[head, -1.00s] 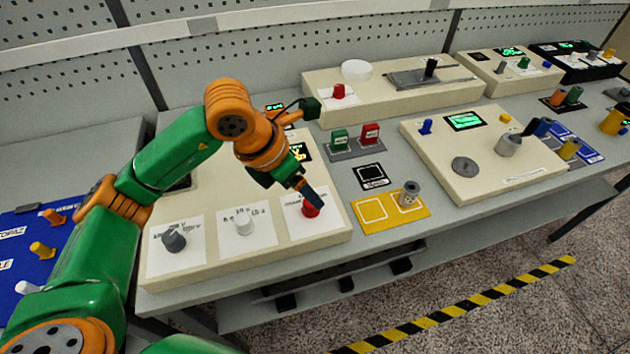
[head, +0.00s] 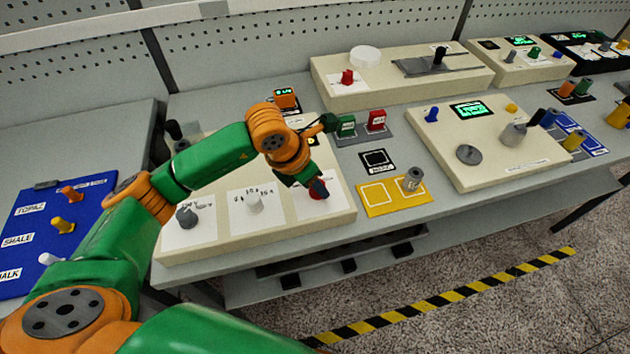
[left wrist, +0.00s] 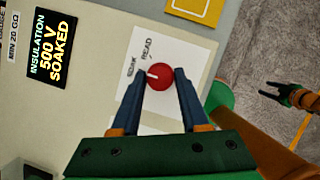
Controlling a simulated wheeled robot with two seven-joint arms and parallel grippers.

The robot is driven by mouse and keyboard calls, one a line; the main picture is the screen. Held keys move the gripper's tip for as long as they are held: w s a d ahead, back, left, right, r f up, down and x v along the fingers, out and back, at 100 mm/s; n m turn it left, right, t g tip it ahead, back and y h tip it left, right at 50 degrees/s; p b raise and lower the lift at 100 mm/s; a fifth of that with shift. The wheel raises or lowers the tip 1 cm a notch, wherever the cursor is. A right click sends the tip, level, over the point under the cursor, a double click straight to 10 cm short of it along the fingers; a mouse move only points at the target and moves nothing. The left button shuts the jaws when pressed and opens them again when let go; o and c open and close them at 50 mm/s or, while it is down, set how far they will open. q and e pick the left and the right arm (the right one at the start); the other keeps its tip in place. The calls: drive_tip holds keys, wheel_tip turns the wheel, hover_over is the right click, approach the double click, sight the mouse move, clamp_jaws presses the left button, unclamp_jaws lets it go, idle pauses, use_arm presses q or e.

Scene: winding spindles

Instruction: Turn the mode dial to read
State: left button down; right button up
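The red mode dial (left wrist: 160,76) sits on a white card printed READ and SOAK (left wrist: 144,52), on the cream panel at the left of the bench. Its white mark points left in the wrist view, toward the SOAK side. My left gripper (left wrist: 158,71) is open, with one dark blue finger on each side of the dial; I cannot tell whether they touch it. In the head view the left gripper (head: 318,189) covers most of the dial. My right gripper (left wrist: 290,95) shows at the right of the wrist view, apparently open and empty, off the bench.
A lit display (left wrist: 52,50) reads INSULATION 500 V SOAKED. A yellow mat (head: 378,209) with a grey cylinder (head: 413,179) lies to the right.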

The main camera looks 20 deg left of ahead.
use_arm(q)
drive_tip(key=shift+f+m+b, duration=0.2)
drive_tip(key=shift+m+b, duration=0.4)
drive_tip(key=shift+b, duration=0.15)
drive_tip(key=shift+w+a+m+g+h+b, duration=0.15)
drive_tip(key=shift+m+g+h+b, duration=0.15)
drive_tip(key=shift+m+h+b, duration=0.55)
drive_tip(key=m+b, duration=0.2)
drive_tip(key=m, duration=0.1)
drive_tip(key=shift+r+g, duration=0.1)
drive_tip(key=shift+g, duration=0.3)
drive_tip(key=shift+m+g+b, duration=0.45)
drive_tip(key=shift+m+g, duration=0.15)
drive_tip(key=shift+m, duration=0.85)
drive_tip(key=shift+r+h, duration=0.1)
drive_tip(key=shift+h, duration=0.15)
drive_tip(key=shift+c, duration=2.1)
unclamp_jaws()
drive_tip(key=shift+w, duration=0.1)
